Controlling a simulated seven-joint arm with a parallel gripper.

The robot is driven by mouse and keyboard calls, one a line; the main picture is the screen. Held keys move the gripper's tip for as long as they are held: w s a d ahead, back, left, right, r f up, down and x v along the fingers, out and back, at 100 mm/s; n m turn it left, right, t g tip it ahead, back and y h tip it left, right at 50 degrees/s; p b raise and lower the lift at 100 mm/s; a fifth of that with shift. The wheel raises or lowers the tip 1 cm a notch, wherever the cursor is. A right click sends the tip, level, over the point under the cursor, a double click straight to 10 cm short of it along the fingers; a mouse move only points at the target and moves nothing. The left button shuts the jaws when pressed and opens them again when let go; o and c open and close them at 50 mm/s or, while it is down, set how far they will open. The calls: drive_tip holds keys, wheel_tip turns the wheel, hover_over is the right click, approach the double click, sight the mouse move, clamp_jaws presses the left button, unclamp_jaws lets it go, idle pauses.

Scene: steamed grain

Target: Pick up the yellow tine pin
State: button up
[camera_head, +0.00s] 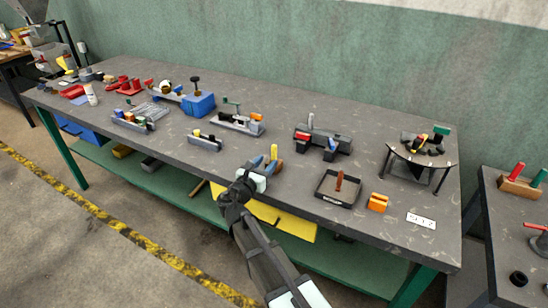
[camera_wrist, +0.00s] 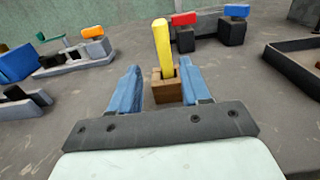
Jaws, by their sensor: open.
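The yellow tine pin (camera_wrist: 162,48) stands upright in a small brown wooden block (camera_wrist: 167,88) in the wrist view. In the head view the yellow pin (camera_head: 273,152) shows just beyond my gripper, near the front edge of the bench. My gripper (camera_wrist: 160,84) is open, with its two blue fingers on either side of the block in the wrist view. The fingers are apart and nothing is seen clamped between them. I cannot tell whether the fingertips touch the block. In the head view my gripper (camera_head: 264,162) partly hides the block.
A black tray (camera_head: 323,195) with a brown peg stands to the right, and an orange block (camera_head: 377,203) beyond it. A dark fixture with red and blue tops (camera_head: 322,140) stands behind. A grey fixture (camera_head: 205,142) with a yellow piece is at the left. Bare bench lies between.

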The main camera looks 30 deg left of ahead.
sight(273, 156)
drive_tip(key=shift+w+d+r, duration=0.1)
drive_tip(key=shift+w+d, duration=0.05)
drive_tip(key=shift+w, duration=0.7)
drive_tip(key=shift+w+d+r, duration=0.1)
drive_tip(key=shift+w, duration=0.75)
drive_tip(key=shift+w+d+r, duration=0.1)
drive_tip(key=shift+w+d, duration=0.05)
drive_tip(key=shift+w, duration=0.7)
drive_tip(key=shift+c, duration=0.4)
clamp_jaws()
